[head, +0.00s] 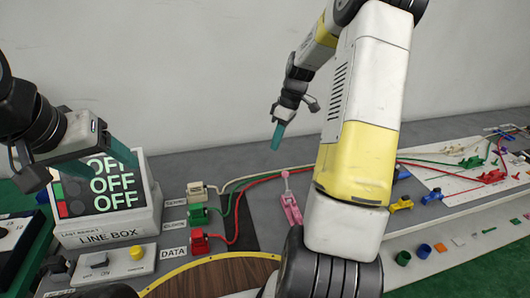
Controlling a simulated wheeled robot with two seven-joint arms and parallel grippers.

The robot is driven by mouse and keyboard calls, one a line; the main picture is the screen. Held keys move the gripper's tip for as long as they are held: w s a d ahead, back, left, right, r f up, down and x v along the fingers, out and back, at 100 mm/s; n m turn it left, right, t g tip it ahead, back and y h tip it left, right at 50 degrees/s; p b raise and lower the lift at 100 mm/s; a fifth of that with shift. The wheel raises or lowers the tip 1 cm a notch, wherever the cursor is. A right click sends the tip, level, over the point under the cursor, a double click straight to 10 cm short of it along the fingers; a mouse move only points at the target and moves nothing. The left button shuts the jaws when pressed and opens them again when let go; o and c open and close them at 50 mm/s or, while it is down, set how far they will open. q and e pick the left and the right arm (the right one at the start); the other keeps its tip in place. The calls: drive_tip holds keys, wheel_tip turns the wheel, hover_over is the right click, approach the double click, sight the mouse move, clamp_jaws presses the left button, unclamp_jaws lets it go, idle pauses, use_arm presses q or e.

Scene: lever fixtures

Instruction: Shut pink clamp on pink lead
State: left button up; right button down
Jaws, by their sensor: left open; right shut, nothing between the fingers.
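The pink clamp (290,210) stands on the grey bench just left of my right arm. A thin pink upright part with a small top rises at its back, and its lever looks raised. I cannot make out a separate pink lead; red and green cables pass close behind the clamp. My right gripper (277,137) is shut and empty, pointing down, in the air above and behind the clamp. My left gripper (82,172) is open and empty at the far left, in front of the line box screen. My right arm hides the bench right of the clamp.
The line box (105,225) shows OFF on three rows. White, green (198,217) and red (199,243) connectors feed cables running right. Blue clamps (402,203) and a white board (455,168) with green and red clamps lie right. Small coloured parts lie along the front right.

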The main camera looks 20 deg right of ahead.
sight(286, 183)
wheel_tip(286, 183, down, 9)
drive_tip(key=s, duration=0.2)
drive_tip(key=shift+s+d, duration=0.2)
idle(0.6)
drive_tip(key=shift+s+r+t, duration=0.2)
drive_tip(key=shift+s+t, duration=0.05)
drive_tip(key=shift+t, duration=0.05)
